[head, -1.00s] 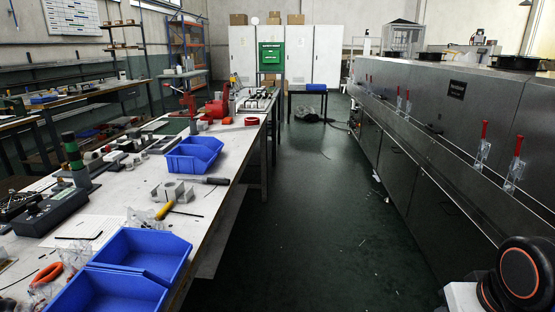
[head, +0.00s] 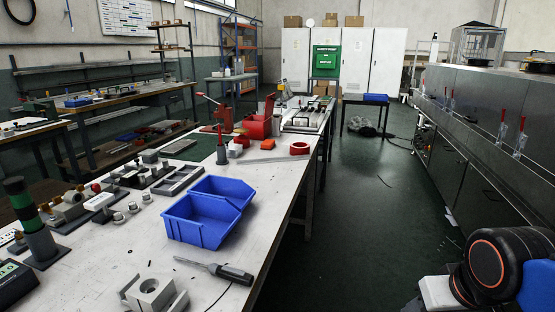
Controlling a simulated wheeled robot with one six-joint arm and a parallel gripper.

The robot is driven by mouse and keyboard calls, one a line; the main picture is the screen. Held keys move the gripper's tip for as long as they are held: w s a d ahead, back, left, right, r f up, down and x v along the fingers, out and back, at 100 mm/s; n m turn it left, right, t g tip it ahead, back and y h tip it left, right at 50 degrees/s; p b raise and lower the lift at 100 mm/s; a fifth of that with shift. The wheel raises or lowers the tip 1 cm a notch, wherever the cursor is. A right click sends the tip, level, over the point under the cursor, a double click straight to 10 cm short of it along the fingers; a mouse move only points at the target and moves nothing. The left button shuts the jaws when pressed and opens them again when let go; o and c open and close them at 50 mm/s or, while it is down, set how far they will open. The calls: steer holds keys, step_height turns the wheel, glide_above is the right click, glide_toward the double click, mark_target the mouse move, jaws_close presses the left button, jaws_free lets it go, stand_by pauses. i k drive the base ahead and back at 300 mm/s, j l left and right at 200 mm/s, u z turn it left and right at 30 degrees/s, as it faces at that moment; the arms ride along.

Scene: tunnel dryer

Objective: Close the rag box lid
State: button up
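A red box-like thing (head: 257,128) stands on the long workbench (head: 274,178), toward its far end. A red part (head: 269,104) rises upright at its right side. It may be the rag box with its lid up, but it is too small to tell. My gripper is not in view.
Two blue bins (head: 203,222), a screwdriver (head: 232,274) and a grey block (head: 150,292) lie on the near bench. A red toggle press (head: 221,118) stands farther back. The steel dryer (head: 495,140) lines the right.

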mark_target(271, 99)
steer(key=i+l+u, duration=0.25)
steer(key=i, duration=0.3)
steer(key=i+l+u, duration=0.25)
steer(key=i, duration=0.25)
